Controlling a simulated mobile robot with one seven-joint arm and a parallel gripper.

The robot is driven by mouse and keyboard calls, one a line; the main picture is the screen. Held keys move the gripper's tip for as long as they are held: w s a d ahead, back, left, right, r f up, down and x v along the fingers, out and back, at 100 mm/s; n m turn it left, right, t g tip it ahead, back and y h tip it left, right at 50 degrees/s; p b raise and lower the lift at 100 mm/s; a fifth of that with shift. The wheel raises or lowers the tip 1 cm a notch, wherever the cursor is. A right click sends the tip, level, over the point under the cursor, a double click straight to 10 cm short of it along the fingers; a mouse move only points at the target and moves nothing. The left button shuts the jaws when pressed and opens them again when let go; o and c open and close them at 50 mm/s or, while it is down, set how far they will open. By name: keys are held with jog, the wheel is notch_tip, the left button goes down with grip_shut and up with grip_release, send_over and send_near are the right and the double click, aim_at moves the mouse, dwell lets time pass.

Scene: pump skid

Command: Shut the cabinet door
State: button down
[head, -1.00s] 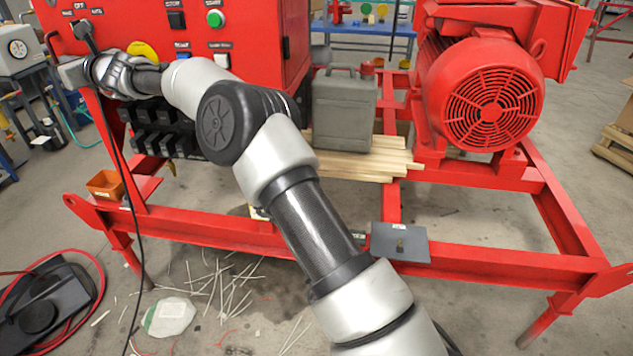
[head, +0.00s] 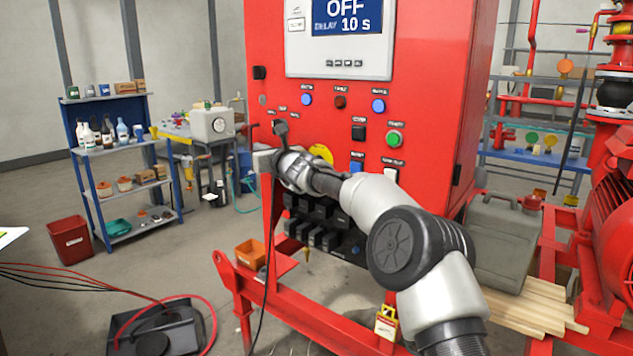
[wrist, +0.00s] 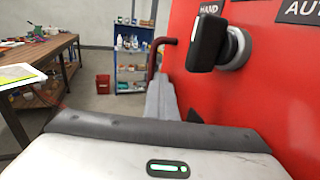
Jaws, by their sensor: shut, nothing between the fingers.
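The red control cabinet (head: 430,90) stands in the middle of the head view, its front carrying a display, buttons and a black selector switch (head: 281,128). The selector also shows close up in the wrist view (wrist: 208,42), between HAND and AUTO labels. I cannot tell from these views whether the door stands ajar; no clear gap shows. My gripper (head: 263,160) is shut and empty at the front's left edge, just below the selector. In the wrist view its grey fingers (wrist: 162,100) lie beside the red front. My wrist and forearm cover part of the lower panel.
A black cord hangs by my gripper. A blue shelf (head: 100,160) and red bin (head: 70,243) stand at left. A grey jerrycan (head: 503,240) is at right.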

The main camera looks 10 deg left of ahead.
jog(key=w+d+b+v, duration=0.1)
jog(key=b+v, duration=0.3)
jog(key=v, duration=1.3)
jog(key=s+d+f+n+g+h, duration=0.1)
jog(key=s+d+n+g, duration=0.2)
jog(key=s+n, duration=0.6)
jog(key=s+d+f+n+g, duration=0.15)
jog(key=s+d+n, duration=0.25)
jog(key=s+n, duration=0.45)
jog(key=s+d+f+n+g+h, duration=0.1)
jog(key=s+d+f+n+h, duration=0.3)
jog(key=s+d, duration=0.5)
jog(key=s+d+f+n+g+h, duration=0.1)
jog(key=s+d+f+n+h, duration=0.25)
jog(key=s+d+f, duration=0.45)
jog(key=s+d+f+n+g+h, duration=0.15)
jog(key=s+d+h, duration=0.35)
jog(key=d, duration=0.7)
notch_tip(320, 180, up, 27)
jog(key=y+p, duration=0.1)
jog(key=p, duration=2.6)
jog(key=shift+s+a+n+t+p, duration=0.2)
jog(key=shift+a+n+t+p, duration=0.1)
jog(key=shift+a+n, duration=0.15)
jog(key=shift+f, duration=0.15)
